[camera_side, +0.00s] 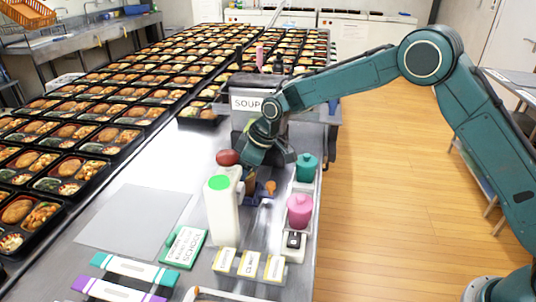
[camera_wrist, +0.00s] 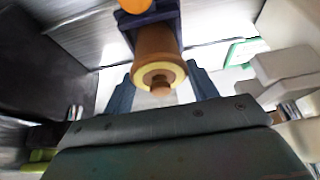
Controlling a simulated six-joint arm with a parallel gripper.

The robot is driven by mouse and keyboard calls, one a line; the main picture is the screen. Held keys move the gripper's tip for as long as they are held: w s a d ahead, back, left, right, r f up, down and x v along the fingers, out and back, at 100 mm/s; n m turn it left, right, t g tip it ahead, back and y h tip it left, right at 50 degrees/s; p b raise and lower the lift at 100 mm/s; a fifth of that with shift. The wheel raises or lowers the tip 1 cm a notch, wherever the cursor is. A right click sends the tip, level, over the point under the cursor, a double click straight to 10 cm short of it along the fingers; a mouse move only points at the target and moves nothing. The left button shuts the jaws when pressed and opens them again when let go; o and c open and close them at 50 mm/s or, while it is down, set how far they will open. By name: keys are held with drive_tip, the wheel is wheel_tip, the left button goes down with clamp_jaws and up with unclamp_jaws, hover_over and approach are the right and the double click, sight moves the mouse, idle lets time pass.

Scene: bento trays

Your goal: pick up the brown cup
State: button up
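The brown cup (camera_wrist: 157,45) shows in the wrist view as a rounded brown body with a pale yellow ring and a knob at its near end. My gripper (camera_wrist: 162,75) has its two blue-grey fingers apart, one on each side of the cup. I cannot tell whether they touch it. In the side view my gripper (camera_side: 256,168) points down at the work counter. Only a small part of the brown cup (camera_side: 250,185) shows below it, and the rest is hidden.
A white jug with a green lid (camera_side: 222,215) stands close left of my gripper. A teal pot (camera_side: 306,168) and a pink pot (camera_side: 300,210) stand right. A dark blue item (camera_side: 265,197) is beside the cup. A SOUP-labelled container (camera_side: 240,118) stands behind. A grey mat (camera_side: 135,228) lies clear.

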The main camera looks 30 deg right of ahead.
clamp_jaws()
drive_tip(key=shift+r, duration=0.1)
wheel_tip(320, 180, up, 20)
idle(0.8)
idle(0.5)
